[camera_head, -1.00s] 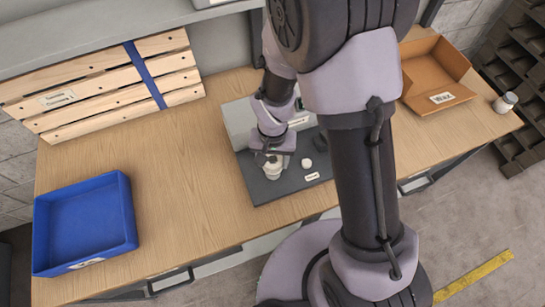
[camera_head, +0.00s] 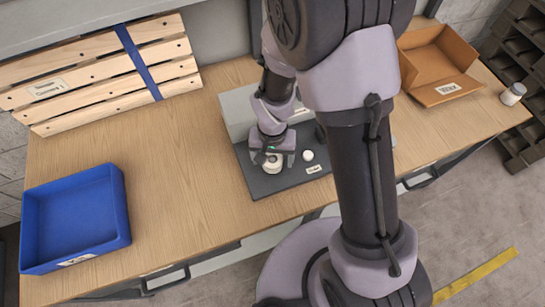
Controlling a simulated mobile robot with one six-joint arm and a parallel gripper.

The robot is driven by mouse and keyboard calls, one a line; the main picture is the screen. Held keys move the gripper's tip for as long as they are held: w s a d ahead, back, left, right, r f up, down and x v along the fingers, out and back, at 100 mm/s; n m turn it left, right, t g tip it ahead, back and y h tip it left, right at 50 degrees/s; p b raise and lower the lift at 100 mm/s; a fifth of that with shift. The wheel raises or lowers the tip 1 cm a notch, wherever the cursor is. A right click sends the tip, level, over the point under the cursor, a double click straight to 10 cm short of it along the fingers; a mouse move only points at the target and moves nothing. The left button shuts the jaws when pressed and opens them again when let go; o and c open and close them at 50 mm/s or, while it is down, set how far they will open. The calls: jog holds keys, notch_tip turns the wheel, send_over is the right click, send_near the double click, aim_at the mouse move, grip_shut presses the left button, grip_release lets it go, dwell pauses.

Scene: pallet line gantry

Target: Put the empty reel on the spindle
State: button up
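My gripper (camera_head: 272,154) points down over the left part of a dark base plate (camera_head: 266,187) in front of a grey machine housing (camera_head: 237,112). A small off-white round piece, which looks like the reel (camera_head: 272,165), is directly under and between its fingers. I cannot tell whether the fingers press on it or whether it sits on a spindle. No spindle shows clearly; the gripper and reel may hide it. A small white round knob (camera_head: 308,155) stands on the plate just right of the gripper, apart from it.
A blue tray (camera_head: 75,262) lies at the left of the wooden bench (camera_head: 180,170). Slatted wood panels (camera_head: 85,75) stand behind. An open brown box (camera_head: 462,88) and a small jar (camera_head: 513,93) are at the right. The bench between tray and plate is clear.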

notch_tip(320, 180, up, 17)
jog(key=p, duration=0.6)
jog(key=shift+r, duration=0.2)
jog(key=s+d+r+m+t+y+b, duration=0.2)
jog(key=s+d+r+t+b, duration=0.3)
jog(key=s+r, duration=0.6)
jog(key=shift+s+d+r+t+b, duration=0.15)
jog(key=shift+d+t+b, duration=0.25)
jog(key=shift+d+b, duration=0.65)
jog(key=shift+a, duration=0.2)
dwell(0.4)
